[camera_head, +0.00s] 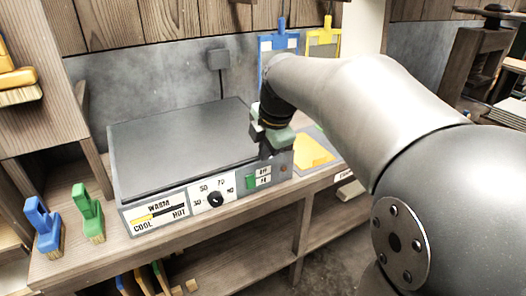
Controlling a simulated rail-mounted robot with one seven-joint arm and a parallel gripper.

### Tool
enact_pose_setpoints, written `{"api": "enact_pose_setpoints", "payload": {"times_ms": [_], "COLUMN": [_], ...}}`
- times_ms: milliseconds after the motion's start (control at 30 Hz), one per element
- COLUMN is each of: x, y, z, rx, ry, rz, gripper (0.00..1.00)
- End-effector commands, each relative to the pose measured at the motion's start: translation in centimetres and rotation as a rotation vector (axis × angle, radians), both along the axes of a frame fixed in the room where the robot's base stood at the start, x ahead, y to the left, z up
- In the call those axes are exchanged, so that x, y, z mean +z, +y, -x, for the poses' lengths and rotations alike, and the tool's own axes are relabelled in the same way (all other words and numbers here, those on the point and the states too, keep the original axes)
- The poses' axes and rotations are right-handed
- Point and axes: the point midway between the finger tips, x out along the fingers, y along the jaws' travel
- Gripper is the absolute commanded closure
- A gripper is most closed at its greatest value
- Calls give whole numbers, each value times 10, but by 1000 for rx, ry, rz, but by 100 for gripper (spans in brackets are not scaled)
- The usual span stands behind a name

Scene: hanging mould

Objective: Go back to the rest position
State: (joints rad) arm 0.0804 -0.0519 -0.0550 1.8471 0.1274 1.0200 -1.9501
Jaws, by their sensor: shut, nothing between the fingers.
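My arm reaches in from the right side of the picture, with its elbow large in the foreground. My gripper (277,146) is at the front right part of the grey box-shaped heater (180,150), above or near its front panel. It is shut, with nothing held. The fingertips are small and partly dark, and I cannot tell whether they touch the panel. The panel carries a warm/cool/hot gauge (158,217), a round dial (215,199) and a green switch (259,178) just below and left of my gripper.
A blue brush (43,225) and a green brush (88,212) stand at the bench's left. A blue frame (280,43) and a yellow frame (324,42) hang at the back wall. A yellow sheet (314,152) lies right of the heater. A shelf (230,262) runs below.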

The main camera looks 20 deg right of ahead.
Motion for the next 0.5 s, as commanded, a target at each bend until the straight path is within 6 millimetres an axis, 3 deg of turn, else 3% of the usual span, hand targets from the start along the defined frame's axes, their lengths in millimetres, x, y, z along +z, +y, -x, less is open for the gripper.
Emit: {"api": "enact_pose_setpoints", "payload": {"times_ms": [300,367,500], "x": [1,1,-2], "y": [3,6,21], "z": [5,14,53], "rx": [-40,-108,-407], "ry": [11,31,111], "rz": [-15,-38,-126], "gripper": [100,100,100]}}
